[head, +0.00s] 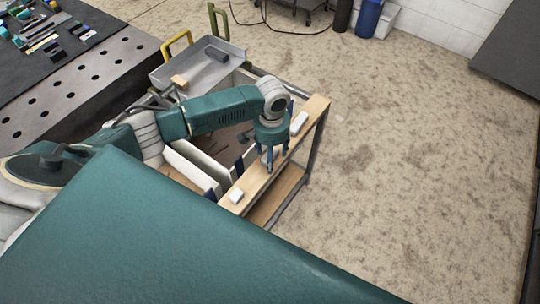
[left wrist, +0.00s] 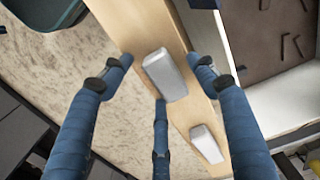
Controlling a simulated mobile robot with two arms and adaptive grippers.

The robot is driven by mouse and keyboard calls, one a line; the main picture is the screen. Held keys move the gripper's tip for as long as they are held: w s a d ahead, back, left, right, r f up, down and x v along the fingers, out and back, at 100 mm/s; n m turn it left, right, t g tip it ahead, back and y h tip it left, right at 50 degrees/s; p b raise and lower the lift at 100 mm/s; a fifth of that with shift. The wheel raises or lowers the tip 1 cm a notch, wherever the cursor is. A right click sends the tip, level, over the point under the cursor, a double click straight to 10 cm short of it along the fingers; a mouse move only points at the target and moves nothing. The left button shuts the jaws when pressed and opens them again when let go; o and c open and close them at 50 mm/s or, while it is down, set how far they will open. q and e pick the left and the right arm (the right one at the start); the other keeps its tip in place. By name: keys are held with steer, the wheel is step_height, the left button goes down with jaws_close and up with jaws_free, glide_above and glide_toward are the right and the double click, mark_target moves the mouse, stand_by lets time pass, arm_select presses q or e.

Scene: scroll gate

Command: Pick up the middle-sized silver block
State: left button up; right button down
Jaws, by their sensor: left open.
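Three pale silver blocks lie along a narrow wooden shelf (head: 316,112). One block (head: 299,123) is toward its far end and another (head: 236,196) is toward its near end. My left gripper (head: 272,160) points down over the middle of the shelf, open, and hides most of the block there in the head view. I cannot tell whether its fingers touch the block. My right gripper is not visible.
White-walled open bins (head: 190,168) stand left of the shelf. A grey tray (head: 222,68) holding a dark block and a tan block is behind. A perforated table (head: 85,85) with tools is at the far left. The floor on the right is clear.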

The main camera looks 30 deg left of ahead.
arm_select(q)
steer(key=c, duration=1.3)
steer(key=shift+c, duration=0.3)
steer(key=shift+r, duration=0.2)
